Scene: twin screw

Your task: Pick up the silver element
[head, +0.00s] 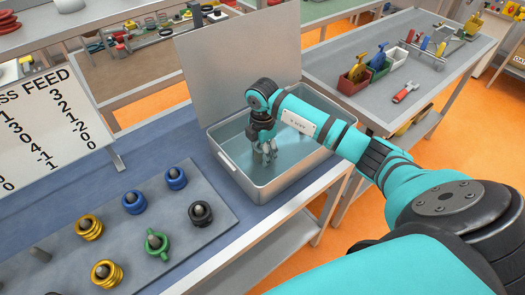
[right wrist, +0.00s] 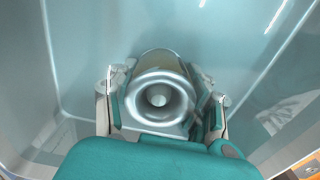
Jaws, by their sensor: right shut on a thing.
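The silver element (right wrist: 160,95) is a shiny metal piece with a round end and a central hole, seen in the right wrist view between the fingers. My right gripper (right wrist: 161,112) is shut on it, one finger on each side. In the head view my right gripper (head: 268,155) points down inside the metal bin (head: 262,192), which holds bluish liquid. The element is hard to make out there. My left gripper is not in view.
A grey board (head: 170,225) left of the bin carries pegs with yellow, blue, green and black elements. A tall grey panel (head: 240,60) stands behind the bin. A feed sign (head: 50,130) is at left. The bin walls surround my right gripper.

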